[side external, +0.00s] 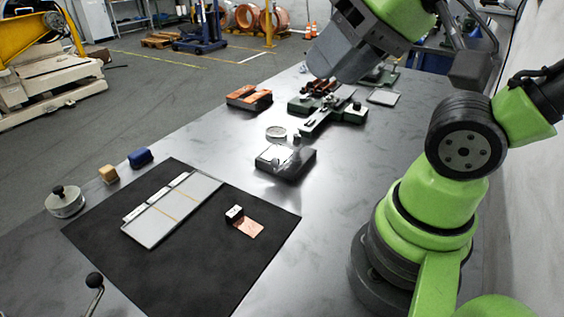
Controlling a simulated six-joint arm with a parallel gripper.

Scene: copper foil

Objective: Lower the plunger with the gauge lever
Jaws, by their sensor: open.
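A bent metal lever with a black ball knob (95,281) shows at the lower left edge of the side external view. It looks like the gauge lever, but the gauge body and plunger are not clearly in view there. My gripper (328,77) is at the top centre, a grey housing tilted down over the far part of the bench. It is open and far from the knob. Its fingertips are hard to tell apart from the green fixture behind them. A small copper foil piece (248,228) lies on the black mat (180,268), touching or beside a small black-and-white block (234,213).
A grey plate with white strips (170,212) lies on the mat. A round knobbed weight (65,203), a tan block (108,174) and a blue block (140,158) stand left of it. A dark block (286,163), green fixture (330,112) and copper-topped block (249,97) sit farther back.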

